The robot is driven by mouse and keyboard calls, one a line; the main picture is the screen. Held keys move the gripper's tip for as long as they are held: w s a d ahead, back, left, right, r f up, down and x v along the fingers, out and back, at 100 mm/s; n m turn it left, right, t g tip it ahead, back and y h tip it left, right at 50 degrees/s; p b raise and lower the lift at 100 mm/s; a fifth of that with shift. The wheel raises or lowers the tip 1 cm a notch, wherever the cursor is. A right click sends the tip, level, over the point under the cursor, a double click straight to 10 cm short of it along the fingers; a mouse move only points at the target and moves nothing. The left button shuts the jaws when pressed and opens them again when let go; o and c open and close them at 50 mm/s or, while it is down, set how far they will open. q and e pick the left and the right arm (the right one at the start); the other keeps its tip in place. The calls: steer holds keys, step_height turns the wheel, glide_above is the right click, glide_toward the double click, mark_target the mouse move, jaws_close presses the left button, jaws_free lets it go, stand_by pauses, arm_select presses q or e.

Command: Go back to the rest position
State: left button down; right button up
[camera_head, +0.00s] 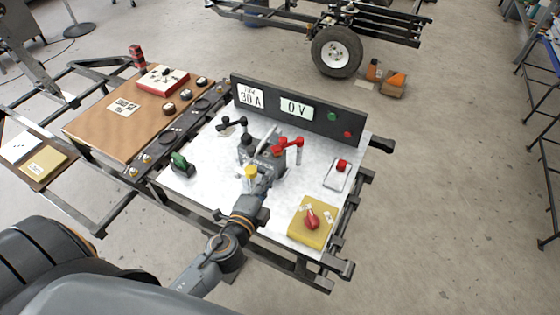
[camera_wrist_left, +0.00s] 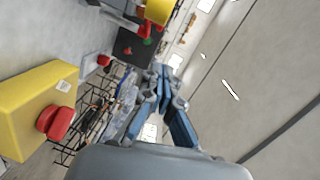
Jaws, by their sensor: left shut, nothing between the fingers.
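My left gripper (camera_head: 262,152) is above the middle of the white panel (camera_head: 210,150), with its arm coming in from the bottom of the head view. In the left wrist view its two fingers (camera_wrist_left: 164,88) are together with nothing between them. A yellow box with a red rotary knob (camera_head: 311,217) sits at the panel's near right corner. It also shows large at the left of the wrist view, as a yellow box (camera_wrist_left: 35,95). My right gripper is not in view.
Around the gripper are a red lever (camera_head: 292,143), a black lever (camera_head: 232,123), a yellow knob (camera_head: 251,171), a green-handled part (camera_head: 181,163) and a red button (camera_head: 342,165). A black display panel (camera_head: 345,117) reading 0 V stands behind. Open floor lies to the right.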

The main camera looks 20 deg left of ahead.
arm_select(q)
steer(key=s+a+f+n+g+y, duration=0.35)
steer(key=s+a+n+g, duration=0.35)
steer(key=n, duration=0.4)
steer(key=s+d+f+n+g+h, duration=0.1)
steer(key=s+d+n+g+h, duration=0.4)
steer(key=s+d, duration=0.6)
steer(key=s+a+f+m+g, duration=0.1)
steer(key=s+f, duration=0.1)
steer(key=f, duration=1.2)
steer(key=s+a+f+m+g, duration=0.1)
steer(key=s+f, duration=0.2)
steer(key=f, duration=1.1)
steer(key=s+a+f+g, duration=0.1)
steer(key=s+a+f, duration=0.1)
steer(key=s+f, duration=1.2)
steer(key=shift+s+a+f+g+y, duration=0.2)
steer(key=shift+s+g+y, duration=0.15)
steer(key=shift+s, duration=0.6)
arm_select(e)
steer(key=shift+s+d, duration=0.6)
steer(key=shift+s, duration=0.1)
